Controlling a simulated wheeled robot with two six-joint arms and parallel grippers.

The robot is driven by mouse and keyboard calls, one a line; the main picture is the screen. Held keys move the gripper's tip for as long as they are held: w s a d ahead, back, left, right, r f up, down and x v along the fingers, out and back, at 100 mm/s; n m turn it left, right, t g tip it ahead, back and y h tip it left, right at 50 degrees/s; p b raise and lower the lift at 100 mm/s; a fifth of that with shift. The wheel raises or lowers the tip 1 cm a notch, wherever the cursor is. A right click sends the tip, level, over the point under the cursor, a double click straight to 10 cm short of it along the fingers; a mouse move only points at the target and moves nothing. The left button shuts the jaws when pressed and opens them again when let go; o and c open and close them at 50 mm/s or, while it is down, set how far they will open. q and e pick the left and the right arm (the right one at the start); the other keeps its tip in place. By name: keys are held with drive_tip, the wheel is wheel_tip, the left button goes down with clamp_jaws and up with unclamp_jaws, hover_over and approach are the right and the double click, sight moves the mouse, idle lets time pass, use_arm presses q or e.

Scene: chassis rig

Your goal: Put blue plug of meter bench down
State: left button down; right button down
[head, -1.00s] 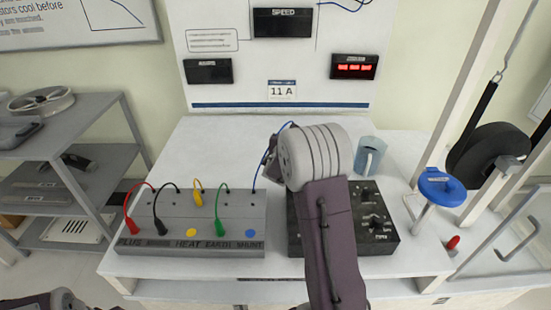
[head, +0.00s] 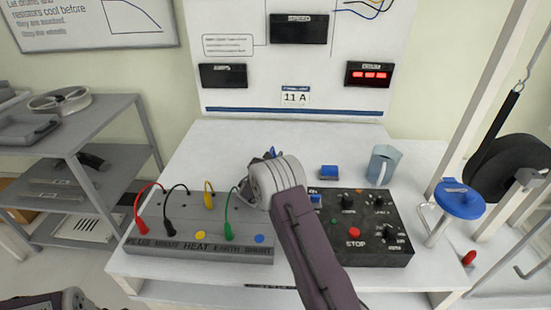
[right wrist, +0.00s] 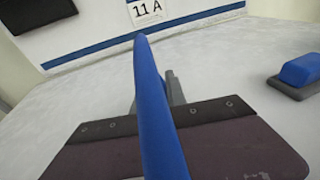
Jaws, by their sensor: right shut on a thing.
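The meter bench (head: 185,246) is a grey sloped box on the left of the table, with red, black, yellow and green plugs standing in it. A blue dot (head: 260,239) marks its right end. My right gripper (head: 270,155) is above the table, behind the bench's right end, mostly hidden by my own wrist. It is shut on the blue plug (right wrist: 155,110), which runs long and tilted up the middle of the right wrist view. Only a small blue bit of it shows in the head view. Only part of my left arm shows at the lower left; its gripper is out of view.
A black control box (head: 375,238) with knobs and a red button stands right of my right arm. Behind it are a small blue block (head: 329,172) and a grey-blue mug (head: 382,165). The table's back left is clear. A blue-topped post (head: 459,200) stands at the right.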

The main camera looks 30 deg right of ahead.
drive_tip(key=shift+f, duration=0.1)
drive_tip(key=c, duration=1.4)
unclamp_jaws()
drive_tip(key=shift+o, duration=0.2)
drive_tip(key=shift+s+a+r, duration=0.2)
drive_tip(key=shift+a+r, duration=0.05)
drive_tip(key=v, duration=0.7)
drive_tip(key=shift+p, duration=0.4)
drive_tip(key=shift+r, duration=0.1)
